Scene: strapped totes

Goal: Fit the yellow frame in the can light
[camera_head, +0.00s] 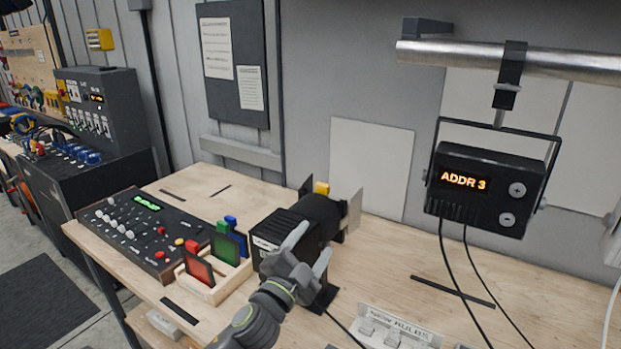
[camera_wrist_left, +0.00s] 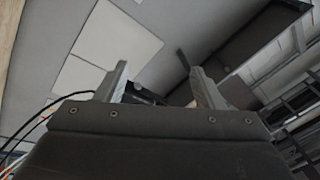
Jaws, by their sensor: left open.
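The black can light (camera_head: 318,212) stands on the wooden bench, with flat plates at its front end. A small yellow tab (camera_head: 321,188), which looks like the top of the yellow frame, sticks up at that front end. The rest of the frame is hidden, and I cannot tell how deep it sits. My left gripper (camera_head: 311,243) is open, on the near side of the can light, and partly covers it. In the left wrist view its fingers (camera_wrist_left: 158,88) are apart with nothing held between them. My right gripper is not in view.
A wooden rack (camera_head: 222,284) holds red, green and blue frames left of the can light. A control desk (camera_head: 145,235) lies farther left. A black fixture reading ADDR 3 (camera_head: 485,185) hangs from a pipe at right. A labelled box (camera_head: 395,328) sits at the front edge.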

